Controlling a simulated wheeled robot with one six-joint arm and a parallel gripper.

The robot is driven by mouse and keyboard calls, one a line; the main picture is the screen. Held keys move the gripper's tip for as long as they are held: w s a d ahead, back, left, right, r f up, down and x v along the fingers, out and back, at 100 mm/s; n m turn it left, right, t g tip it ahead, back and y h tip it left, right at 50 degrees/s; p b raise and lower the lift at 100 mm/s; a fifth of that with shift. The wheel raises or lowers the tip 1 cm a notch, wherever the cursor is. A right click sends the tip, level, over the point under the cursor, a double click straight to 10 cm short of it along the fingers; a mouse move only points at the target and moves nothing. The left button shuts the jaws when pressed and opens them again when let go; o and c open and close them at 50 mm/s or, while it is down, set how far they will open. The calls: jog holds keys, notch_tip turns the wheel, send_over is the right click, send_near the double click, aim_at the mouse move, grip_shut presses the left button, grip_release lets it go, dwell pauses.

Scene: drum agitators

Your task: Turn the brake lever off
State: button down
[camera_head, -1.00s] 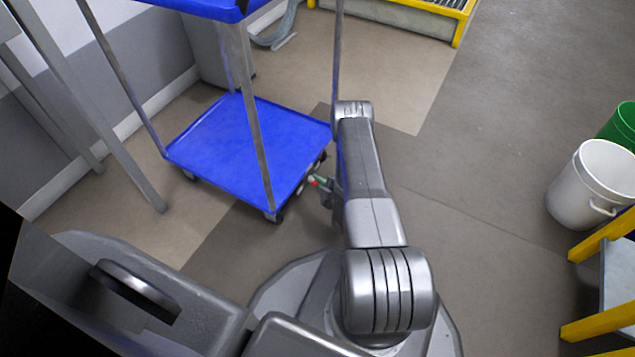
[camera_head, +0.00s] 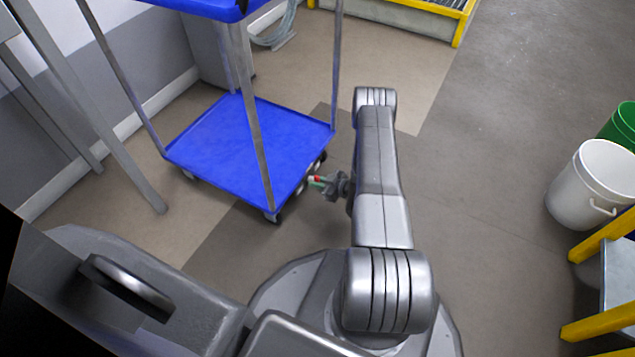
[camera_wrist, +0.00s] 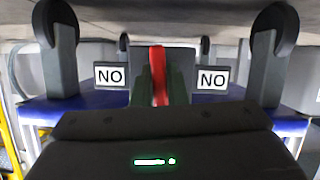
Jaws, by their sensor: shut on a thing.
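The brake lever (camera_wrist: 158,70) is a narrow red bar, upright in the middle of the wrist view, in front of a dark housing at the cart's underside. In the wrist view, dark greenish fingers flank the lever's lower part, and my gripper's dark body hides what lies below.
Two white labels, left (camera_wrist: 110,76) and right (camera_wrist: 212,79) of the lever, read "NO" in this view. Dark wheels (camera_wrist: 55,28) flank them. A white bucket (camera_head: 590,185) and yellow-framed stand (camera_head: 600,325) are at the right. Floor (camera_head: 480,180) between is clear.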

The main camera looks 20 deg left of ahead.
jog(key=shift+m, duration=0.4)
jog(key=shift+g, duration=0.3)
jog(key=c, duration=1.4)
grip_release()
jog(key=shift+c, duration=0.2)
jog(key=w+p+v, duration=0.1)
jog(key=p+v, duration=0.3)
jog(key=v, duration=0.9)
jog(key=shift+s+d, duration=0.45)
jog(key=shift+s, duration=0.05)
jog(key=shift+r, duration=0.1)
